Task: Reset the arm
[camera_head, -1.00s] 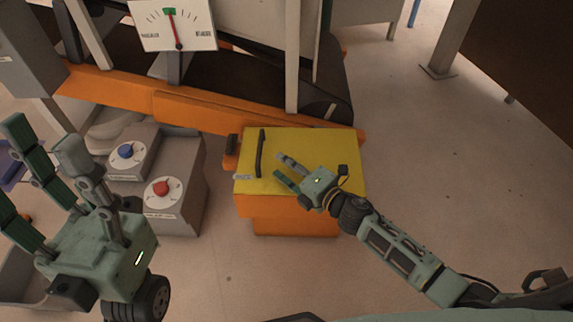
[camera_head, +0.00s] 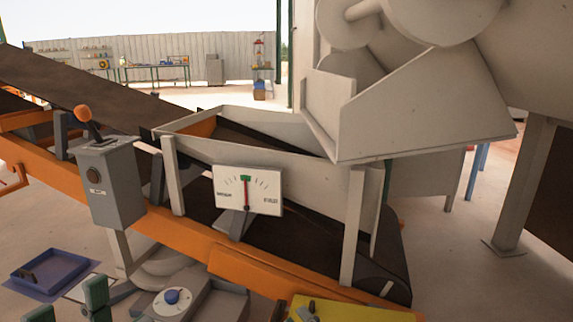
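Below the conveyor, the fingertips stand left of a grey box with a blue knob (camera_head: 171,297).
The yellow-topped box (camera_head: 345,312) shows only its top edge at the bottom. A large grey hopper (camera_head: 430,100) overhangs the conveyor's right end. A blue tray (camera_head: 50,272) lies at the left.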

